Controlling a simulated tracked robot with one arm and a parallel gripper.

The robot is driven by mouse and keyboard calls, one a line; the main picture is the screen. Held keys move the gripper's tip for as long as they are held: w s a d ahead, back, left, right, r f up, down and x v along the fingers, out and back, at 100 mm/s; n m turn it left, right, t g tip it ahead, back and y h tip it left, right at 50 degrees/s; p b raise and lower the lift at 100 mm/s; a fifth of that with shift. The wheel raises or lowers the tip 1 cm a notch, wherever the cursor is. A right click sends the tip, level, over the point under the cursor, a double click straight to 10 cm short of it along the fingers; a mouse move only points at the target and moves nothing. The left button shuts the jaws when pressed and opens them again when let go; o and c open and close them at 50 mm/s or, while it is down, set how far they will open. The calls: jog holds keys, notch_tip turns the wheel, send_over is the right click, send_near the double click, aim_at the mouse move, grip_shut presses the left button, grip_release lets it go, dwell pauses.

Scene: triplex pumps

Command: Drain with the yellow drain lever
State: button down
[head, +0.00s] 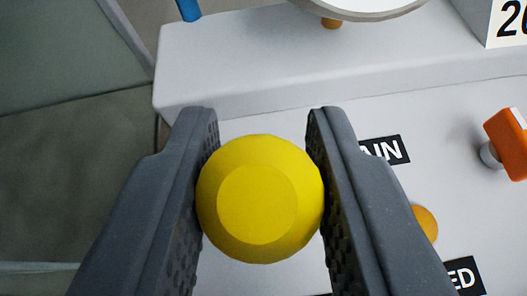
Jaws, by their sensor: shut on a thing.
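A yellow knob (258,200), round with a flat front face, sits in the middle of the head view and looks like the end of the drain lever. My gripper (263,165) has one dark grey finger on each side of the knob, and both inner pads meet its sides. It is shut on the knob. The rest of the lever is hidden behind the knob. A black label (385,149) ending in "AIN" is partly covered by the right finger.
The pale panel (440,115) carries an orange handle (508,143) at the right and an orange-yellow round part (425,222) beside the right finger. A label (465,276) ending in "ED" is below. A round gauge-like part (365,8) and a blue part (189,9) show at the top.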

jog(key=shift+s+f, duration=0.1)
jog(key=shift+f, duration=0.1)
jog(key=c, duration=1.1)
grip_release()
jog(key=shift+c, duration=0.2)
jog(key=shift+r, duration=0.1)
jog(key=shift+s+r, duration=0.1)
jog(key=p+v, duration=0.1)
jog(key=v, duration=1)
jog(key=shift+s+a+r, duration=0.1)
jog(key=shift+s, duration=0.15)
jog(key=shift+v, duration=1)
jog(key=shift+s, duration=0.1)
